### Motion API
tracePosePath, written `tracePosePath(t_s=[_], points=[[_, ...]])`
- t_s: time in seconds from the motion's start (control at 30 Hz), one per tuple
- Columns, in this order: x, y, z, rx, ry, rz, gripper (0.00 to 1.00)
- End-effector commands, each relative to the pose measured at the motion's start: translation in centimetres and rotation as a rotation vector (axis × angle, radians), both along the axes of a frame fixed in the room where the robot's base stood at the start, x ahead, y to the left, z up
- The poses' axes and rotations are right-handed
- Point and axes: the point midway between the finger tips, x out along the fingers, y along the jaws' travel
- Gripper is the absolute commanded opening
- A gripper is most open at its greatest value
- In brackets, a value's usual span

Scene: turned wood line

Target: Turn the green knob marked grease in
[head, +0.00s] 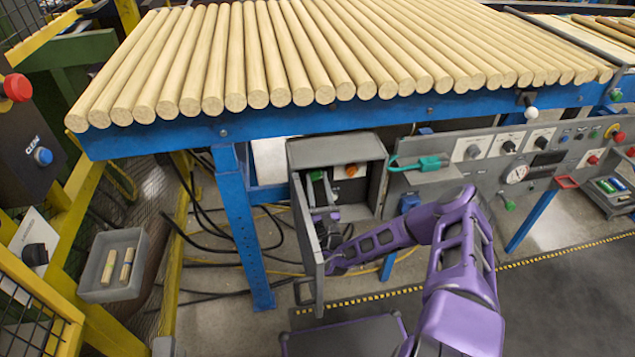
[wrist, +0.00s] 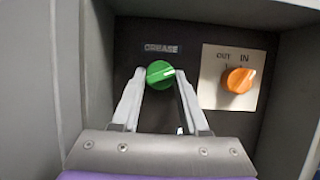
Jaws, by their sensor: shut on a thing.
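The green knob (wrist: 160,74) sits on the back wall of a grey box, under a small label that reads GREASE. Its white mark points right and slightly up. My gripper (wrist: 161,80) is shut on the green knob, with one pale finger on each side of it. In the head view my gripper (head: 327,196) reaches into the open box (head: 338,148), partly hidden by the box's door. The green knob (head: 317,175) is small and partly covered there.
An orange knob (wrist: 239,80) on a plate marked OUT and IN is close on the right. The box's grey door (head: 308,240) stands open on the left of my arm. A teal-handled tool (head: 420,164) lies right of the box. Wooden rods (head: 270,55) cover the table above.

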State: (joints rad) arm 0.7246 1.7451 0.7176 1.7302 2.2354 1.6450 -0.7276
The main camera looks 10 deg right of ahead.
Motion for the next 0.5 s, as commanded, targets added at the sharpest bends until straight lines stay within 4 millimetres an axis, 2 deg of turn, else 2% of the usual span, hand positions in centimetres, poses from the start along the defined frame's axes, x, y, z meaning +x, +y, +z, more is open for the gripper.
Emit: tracePosePath(t_s=[0.13,0.17,0.3,0.5], points=[[-0.02,-0.01,0.02,0.000,-0.001,0.000,0.00],[-0.02,-0.01,0.02,0.000,-0.001,0.000,0.47],[-0.02,-0.01,0.01,-0.001,0.000,0.000,0.73],[-0.01,0.00,0.01,-0.001,0.000,0.000,0.74]])
